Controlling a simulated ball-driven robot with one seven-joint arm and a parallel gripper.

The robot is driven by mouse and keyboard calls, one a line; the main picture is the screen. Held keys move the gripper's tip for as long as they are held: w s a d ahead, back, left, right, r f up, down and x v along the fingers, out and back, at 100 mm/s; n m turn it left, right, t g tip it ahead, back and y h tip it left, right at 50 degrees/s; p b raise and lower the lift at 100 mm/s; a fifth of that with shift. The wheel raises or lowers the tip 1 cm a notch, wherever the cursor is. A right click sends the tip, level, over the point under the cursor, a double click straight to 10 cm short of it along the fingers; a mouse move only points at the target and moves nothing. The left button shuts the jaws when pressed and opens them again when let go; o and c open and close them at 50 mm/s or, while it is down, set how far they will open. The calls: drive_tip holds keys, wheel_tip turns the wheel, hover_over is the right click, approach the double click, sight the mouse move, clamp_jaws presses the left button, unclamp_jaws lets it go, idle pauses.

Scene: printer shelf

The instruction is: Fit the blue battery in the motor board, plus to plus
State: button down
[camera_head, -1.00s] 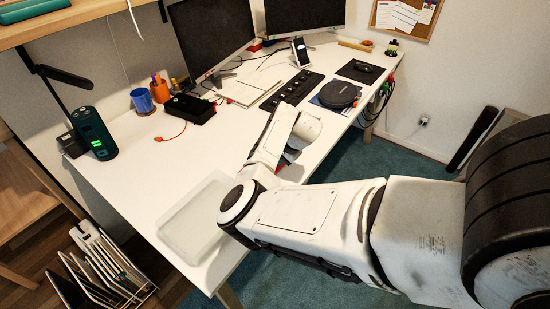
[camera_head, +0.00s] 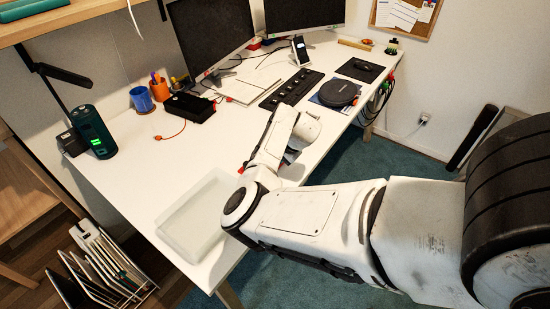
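I cannot make out the blue battery or the motor board for certain. A black box (camera_head: 188,107) with a red cable lies on the white desk, in front of the left monitor; I cannot tell whether it is the board. My arm reaches over the desk's front edge and its wrist end is over the right front part. My gripper is hidden behind the wrist, so its fingers and anything in them do not show. A small red bit (camera_head: 241,169) shows at the left edge of my forearm; I cannot tell what it is.
A translucent tray (camera_head: 178,236) lies at the front left of the desk (camera_head: 140,185). A dark green device (camera_head: 91,131) with a lit display stands at the left edge. A blue cup (camera_head: 142,99), keyboard (camera_head: 291,90) and black disc (camera_head: 339,93) stand farther back. The left-middle desk is clear.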

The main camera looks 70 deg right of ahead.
drive_tip(key=shift+s+a+f, duration=0.1)
drive_tip(key=shift+a+f, duration=0.05)
drive_tip(key=shift+f, duration=0.25)
drive_tip(key=c, duration=0.8)
unclamp_jaws()
drive_tip(key=shift+s+f, duration=0.1)
drive_tip(key=shift+f, duration=0.05)
drive_tip(key=shift+c, duration=0.2)
drive_tip(key=shift+w+r+p, duration=0.2)
drive_tip(key=shift+r+p, duration=3.3)
drive_tip(key=shift+r, duration=0.35)
